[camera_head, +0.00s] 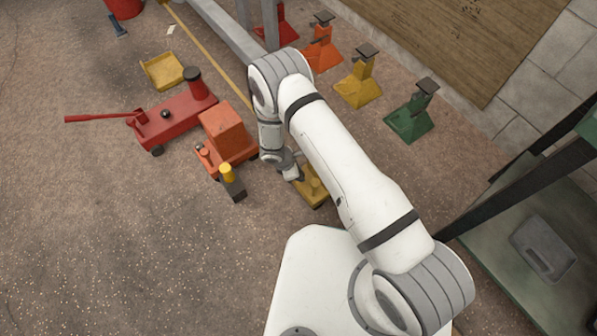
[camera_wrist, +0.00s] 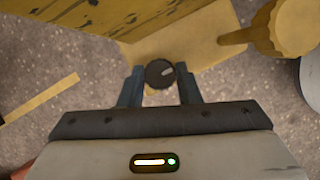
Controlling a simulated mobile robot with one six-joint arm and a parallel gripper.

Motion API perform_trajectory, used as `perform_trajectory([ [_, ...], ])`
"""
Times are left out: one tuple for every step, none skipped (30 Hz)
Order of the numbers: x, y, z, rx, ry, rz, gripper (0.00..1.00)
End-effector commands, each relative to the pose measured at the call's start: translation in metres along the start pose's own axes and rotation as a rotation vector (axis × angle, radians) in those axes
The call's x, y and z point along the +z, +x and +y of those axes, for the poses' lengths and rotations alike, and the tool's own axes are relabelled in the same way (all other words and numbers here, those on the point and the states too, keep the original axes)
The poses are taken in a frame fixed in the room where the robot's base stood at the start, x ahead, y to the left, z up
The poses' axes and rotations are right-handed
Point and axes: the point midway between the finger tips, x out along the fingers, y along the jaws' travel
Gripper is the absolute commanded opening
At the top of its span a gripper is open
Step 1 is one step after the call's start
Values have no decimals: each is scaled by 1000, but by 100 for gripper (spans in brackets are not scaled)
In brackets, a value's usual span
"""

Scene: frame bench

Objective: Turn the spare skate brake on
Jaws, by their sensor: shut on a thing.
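The yellow skate (camera_head: 315,196) sits on the floor beside my base, partly hidden by my arm. In the wrist view its yellow body (camera_wrist: 195,45) fills the top, with a round dark brake knob (camera_wrist: 159,73) at its near edge. The knob has a pale mark pointing right and slightly up. My gripper (camera_wrist: 160,88) is shut on this knob, a finger on each side. In the head view my gripper (camera_head: 294,174) reaches down at the skate's left; the knob is hidden there.
An orange skate-like unit with a box (camera_head: 226,136) stands just left of my gripper, with a yellow-topped dark post (camera_head: 231,182) before it. A red floor jack (camera_head: 175,118) lies further left. Coloured stands (camera_head: 411,112) line the back. A dark-framed shelf (camera_head: 540,215) is right. Front-left floor is clear.

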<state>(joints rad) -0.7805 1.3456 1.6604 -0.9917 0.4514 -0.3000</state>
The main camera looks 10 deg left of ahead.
Motion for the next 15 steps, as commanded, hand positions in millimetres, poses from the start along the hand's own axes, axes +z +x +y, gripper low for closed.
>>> perform_trajectory([
  [0, 0, 0, 0, -1, 0, 8],
  [0, 0, 0, 0, -1, 0, 8],
  [0, 0, 0, 0, -1, 0, 8],
  [0, 0, 0, 0, -1, 0, 8],
  [0, 0, 0, 0, -1, 0, 31],
  [0, 0, 0, 0, 0, 0, 34],
  [0, 0, 0, 0, 0, 0, 37],
  [0, 0, 0, 0, 0, 0, 39],
  [0, 0, 0, 0, 0, 0, 43],
  [0, 0, 0, 0, 0, 0, 45],
  [0, 0, 0, 0, 0, 0, 47],
  [0, 0, 0, 0, 0, 0, 51],
  [0, 0, 0, 0, 1, 0, 52],
  [0, 0, 0, 0, 1, 0, 52],
  [0, 0, 0, 0, 1, 0, 52],
])
